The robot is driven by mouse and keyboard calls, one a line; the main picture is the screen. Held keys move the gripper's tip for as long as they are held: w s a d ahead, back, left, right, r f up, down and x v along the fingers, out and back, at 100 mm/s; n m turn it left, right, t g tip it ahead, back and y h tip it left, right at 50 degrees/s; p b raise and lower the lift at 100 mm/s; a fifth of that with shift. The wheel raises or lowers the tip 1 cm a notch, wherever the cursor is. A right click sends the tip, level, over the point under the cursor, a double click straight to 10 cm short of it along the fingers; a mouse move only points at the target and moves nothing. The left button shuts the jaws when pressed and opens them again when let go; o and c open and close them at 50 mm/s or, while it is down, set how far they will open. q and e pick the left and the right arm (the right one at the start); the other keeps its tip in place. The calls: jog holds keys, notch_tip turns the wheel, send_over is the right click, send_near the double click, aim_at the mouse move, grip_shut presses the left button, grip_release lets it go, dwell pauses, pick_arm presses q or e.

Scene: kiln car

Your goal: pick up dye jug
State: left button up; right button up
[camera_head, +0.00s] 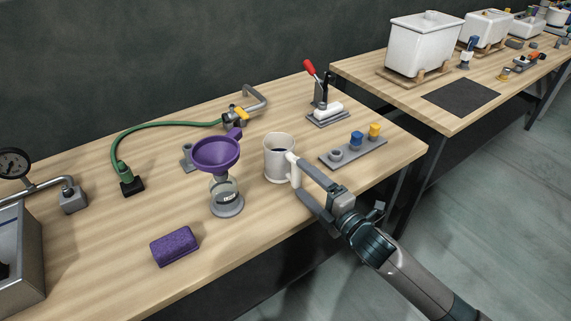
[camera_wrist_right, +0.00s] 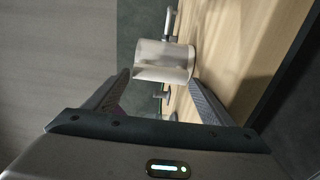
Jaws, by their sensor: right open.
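The dye jug (camera_head: 275,164) is a white, upright jug with dark liquid inside, standing on the near wooden bench. Its handle points toward my right gripper (camera_head: 299,176). The right gripper is open, reaching in from the right, with its fingertips at the handle, one on either side of it. In the right wrist view the jug (camera_wrist_right: 165,63) appears ahead, between the two open fingers (camera_wrist_right: 160,88). Whether either finger touches the handle cannot be told. My left gripper is not in view.
A purple funnel on a glass jar (camera_head: 226,200) stands just left of the jug. A grey rack (camera_head: 352,153) with blue and yellow pieces lies to the right. A purple sponge (camera_head: 174,246) lies at the front left. A red-handled clamp (camera_head: 325,105) stands behind.

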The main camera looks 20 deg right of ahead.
aim_at(299, 175)
jog(key=shift+p+x, duration=0.3)
jog(key=shift+x, duration=1.4)
jog(key=shift+d+f, duration=0.1)
jog(key=shift+d, duration=0.05)
jog(key=shift+w, duration=0.1)
jog(key=c, duration=1.7)
